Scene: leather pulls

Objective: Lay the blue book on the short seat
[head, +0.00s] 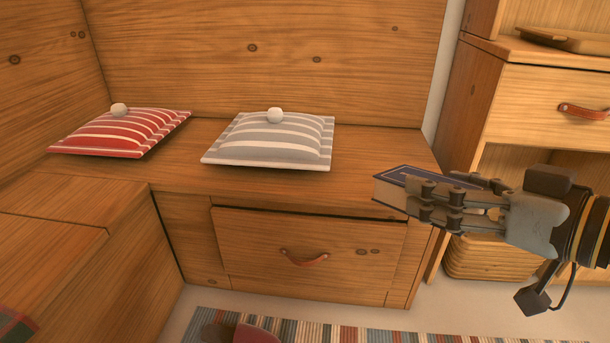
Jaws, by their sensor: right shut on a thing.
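The blue book (398,181) has a dark blue cover with a pale border line and light page edges. My right gripper (435,200) comes in from the right and is shut on the book, covering much of it. The book is held roughly flat in front of the right end of the short seat (365,160), a wooden bench. I cannot tell whether it touches the bench. A grey striped cushion (272,142) and a red striped cushion (120,132) lie on the bench, each with a white knob. My left gripper is not in view.
The bench top right of the grey cushion is bare. A drawer (300,258) with a leather pull (303,258) is in the bench front. A wooden cabinet (540,95) stands at right. A striped rug (330,331) lies on the floor. Another bench (60,235) is at left.

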